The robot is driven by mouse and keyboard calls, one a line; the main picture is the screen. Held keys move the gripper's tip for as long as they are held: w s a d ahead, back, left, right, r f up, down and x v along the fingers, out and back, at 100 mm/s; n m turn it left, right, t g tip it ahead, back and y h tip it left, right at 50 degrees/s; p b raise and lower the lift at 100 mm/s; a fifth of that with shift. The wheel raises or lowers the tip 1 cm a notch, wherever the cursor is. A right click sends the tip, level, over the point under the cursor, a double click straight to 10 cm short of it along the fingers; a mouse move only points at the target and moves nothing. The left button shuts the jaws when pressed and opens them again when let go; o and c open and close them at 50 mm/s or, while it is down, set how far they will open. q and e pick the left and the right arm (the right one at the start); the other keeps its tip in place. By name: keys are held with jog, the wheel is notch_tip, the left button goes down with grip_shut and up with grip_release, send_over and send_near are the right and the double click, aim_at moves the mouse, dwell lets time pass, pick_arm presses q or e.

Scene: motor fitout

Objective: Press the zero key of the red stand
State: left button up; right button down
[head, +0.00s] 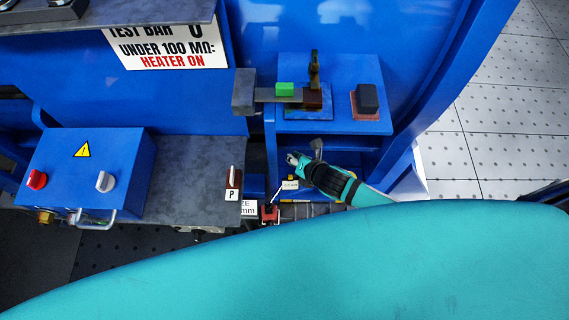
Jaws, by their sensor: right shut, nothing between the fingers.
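My right gripper (293,158) is shut and empty, in front of the blue shelf unit and just below its upper shelf. Below and left of it is a small red item (270,214) with a dark top, low at the bench edge; it may be the red stand, and no zero key can be made out on it. A white label (249,208) beside it shows part of some lettering and "mm". A small tag with a yellow edge (290,185) sits just under the gripper. The gripper appears apart from these. My left gripper is out of view.
A blue box (120,150) with red and grey knobs stands left on the grey bench (200,190). My teal arm covers the foreground.

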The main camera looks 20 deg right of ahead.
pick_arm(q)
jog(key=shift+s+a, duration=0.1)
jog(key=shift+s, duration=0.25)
pick_arm(e)
jog(key=b, duration=0.8)
send_over(292, 176)
notch_tip(292, 176, down, 7)
jog(key=shift+s, duration=0.1)
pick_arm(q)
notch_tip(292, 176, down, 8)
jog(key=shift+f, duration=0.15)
pick_arm(e)
jog(key=shift+f, duration=0.9)
jog(key=shift+f, duration=0.1)
pick_arm(q)
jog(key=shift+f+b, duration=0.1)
jog(key=shift+b, duration=0.25)
pick_arm(e)
jog(key=shift+f, duration=0.3)
